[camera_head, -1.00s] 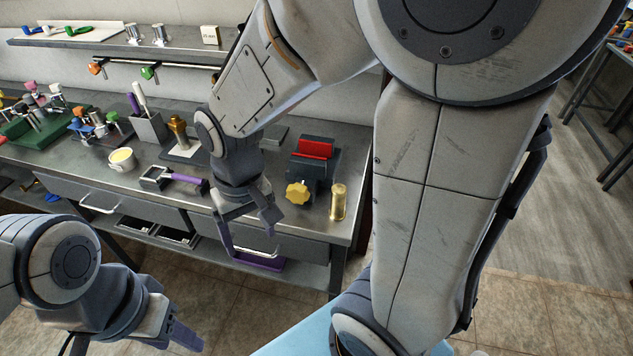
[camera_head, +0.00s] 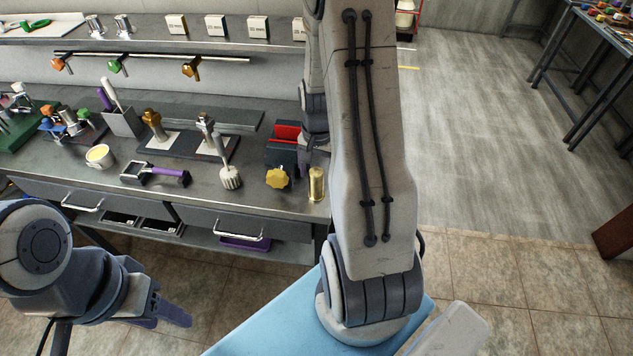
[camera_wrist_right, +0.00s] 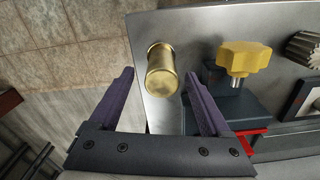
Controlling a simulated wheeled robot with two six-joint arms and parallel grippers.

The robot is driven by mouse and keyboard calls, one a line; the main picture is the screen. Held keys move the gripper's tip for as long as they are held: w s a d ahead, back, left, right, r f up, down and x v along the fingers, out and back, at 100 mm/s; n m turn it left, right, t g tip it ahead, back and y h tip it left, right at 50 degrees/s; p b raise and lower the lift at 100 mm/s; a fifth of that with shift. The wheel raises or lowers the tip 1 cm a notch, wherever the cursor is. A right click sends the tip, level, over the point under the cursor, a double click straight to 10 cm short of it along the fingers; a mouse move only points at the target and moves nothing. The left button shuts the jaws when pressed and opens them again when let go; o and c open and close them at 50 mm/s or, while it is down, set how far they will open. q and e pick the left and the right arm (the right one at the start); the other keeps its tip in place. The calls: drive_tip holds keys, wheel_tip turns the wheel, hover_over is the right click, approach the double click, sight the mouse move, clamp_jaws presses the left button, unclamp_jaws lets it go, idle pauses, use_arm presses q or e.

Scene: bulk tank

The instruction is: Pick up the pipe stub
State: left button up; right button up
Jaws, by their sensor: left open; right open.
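The pipe stub (camera_head: 316,184) is a short brass cylinder standing upright near the right front corner of the steel bench. In the right wrist view the pipe stub (camera_wrist_right: 162,72) shows from above, just past and between the fingertips. My right gripper (camera_wrist_right: 160,78) is open, with its two purple-grey fingers spread and nothing between them gripped. My left gripper (camera_head: 165,315) hangs low at the left, in front of the bench, away from the pipe stub, and is open.
A vise with red jaws (camera_head: 287,132) and a yellow knob (camera_head: 277,178) stands just left of the pipe stub. The bench's right edge is close to the stub.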

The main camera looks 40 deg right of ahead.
sight(316, 186)
drive_tip(key=f+p, duration=0.1)
drive_tip(key=f, duration=0.4)
drive_tip(key=shift+a+f, duration=0.1)
drive_tip(key=shift+a, duration=0.1)
clamp_jaws()
